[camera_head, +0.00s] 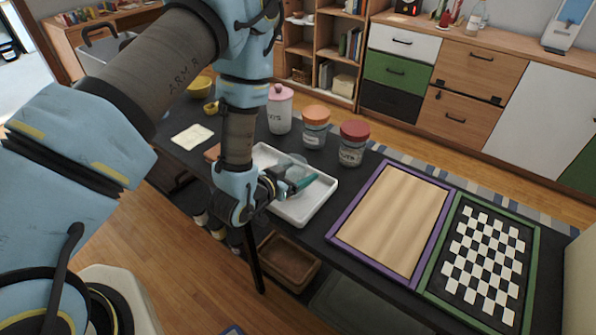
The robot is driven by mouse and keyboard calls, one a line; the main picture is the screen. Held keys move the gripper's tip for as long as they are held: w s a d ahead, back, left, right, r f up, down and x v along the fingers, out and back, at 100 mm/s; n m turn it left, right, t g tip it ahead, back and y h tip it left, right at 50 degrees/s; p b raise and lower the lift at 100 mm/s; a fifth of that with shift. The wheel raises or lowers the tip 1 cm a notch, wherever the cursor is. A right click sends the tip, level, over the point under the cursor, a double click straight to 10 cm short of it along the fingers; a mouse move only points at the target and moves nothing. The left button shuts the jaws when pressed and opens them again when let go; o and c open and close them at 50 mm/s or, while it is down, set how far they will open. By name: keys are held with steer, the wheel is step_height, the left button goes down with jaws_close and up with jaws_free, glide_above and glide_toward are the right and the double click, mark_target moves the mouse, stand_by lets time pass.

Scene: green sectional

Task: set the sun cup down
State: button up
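My gripper (291,186) reaches down from my arm over a white tray (302,211) on the dark table. A pale, see-through cup-like shape (291,165) shows at the gripper, over the tray. It looks like a cup, but I see no sun mark on it. A teal piece (302,184) sticks out at the gripper's tip; I cannot tell if it is a finger or a separate thing. My gripper hides part of the tray and the cup's lower part. I cannot tell whether the fingers hold the cup or whether it touches the tray.
Three lidded jars, pink (280,108), orange-topped (316,127) and red-topped (353,143), stand behind the tray. A purple-framed wooden board (335,237) and a green-framed checkered board (425,290) lie to the right. A yellow bowl (200,86) stands at the far left.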

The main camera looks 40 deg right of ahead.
steer(key=shift+f, duration=0.25)
steer(key=o, duration=1.2)
steer(key=shift+r, duration=0.1)
steer(key=shift+o, duration=0.2)
steer(key=shift+r, duration=0.25)
steer(key=b+v, duration=0.1)
steer(key=v, duration=0.2)
steer(key=b+v, duration=0.1)
steer(key=v, duration=0.2)
steer(key=shift+a+f, duration=0.15)
steer(key=shift+a, duration=0.1)
steer(key=p+v, duration=0.3)
steer(key=shift+a+r, duration=0.1)
steer(key=shift+r, duration=0.4)
steer(key=shift+f+p+v, duration=0.2)
steer(key=shift+p+v, duration=0.85)
steer(key=shift+p, duration=0.15)
steer(key=shift+s, duration=0.1)
